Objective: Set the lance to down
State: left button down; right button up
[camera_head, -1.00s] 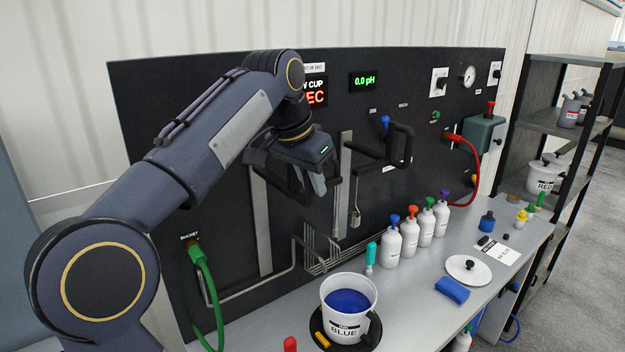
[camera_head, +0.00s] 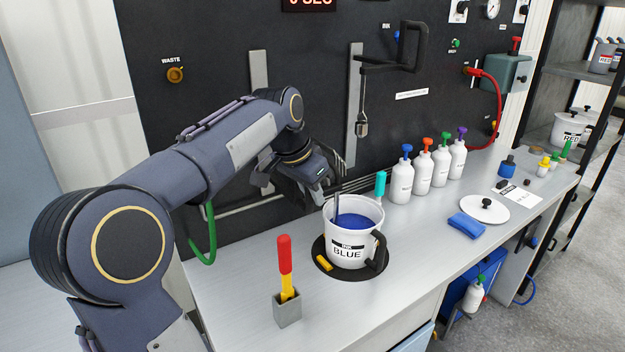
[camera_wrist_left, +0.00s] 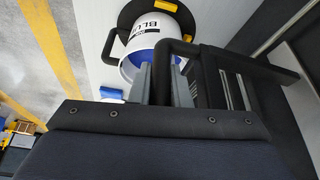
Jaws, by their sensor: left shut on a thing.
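My left gripper (camera_head: 318,183) is low, just behind the rim of the white bucket labelled BLUE (camera_head: 350,252), which holds blue liquid. In the left wrist view its grey fingers (camera_wrist_left: 165,88) are shut on the lance's black bent handle (camera_wrist_left: 180,46). The lance's thin dark rod (camera_head: 337,203) reaches down into the bucket; its lower end is hidden. The bucket also shows in the left wrist view (camera_wrist_left: 150,35). A second black handle (camera_head: 420,48) sits higher on a grey rail to the right, with a metal probe (camera_head: 361,127) hanging. My right gripper is out of view.
A red and yellow tool (camera_head: 286,268) stands in a grey holder at the front. A turquoise-capped tube (camera_head: 380,185) and several white bottles (camera_head: 402,182) stand right of the bucket. A blue cloth (camera_head: 466,225) and a white lid (camera_head: 482,208) lie further right.

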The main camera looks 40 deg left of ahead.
aim_at(313, 209)
pick_arm(q)
jog(key=shift+f+b, duration=0.8)
jog(key=shift+f, duration=1.3)
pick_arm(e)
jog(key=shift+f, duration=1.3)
pick_arm(q)
jog(key=c, duration=1.4)
grip_release()
jog(key=shift+o, duration=0.2)
jog(key=shift+r, duration=0.35)
jog(key=p+v, duration=0.1)
jog(key=v, duration=0.6)
jog(key=shift+s+r, duration=0.1)
jog(key=shift+s, duration=0.05)
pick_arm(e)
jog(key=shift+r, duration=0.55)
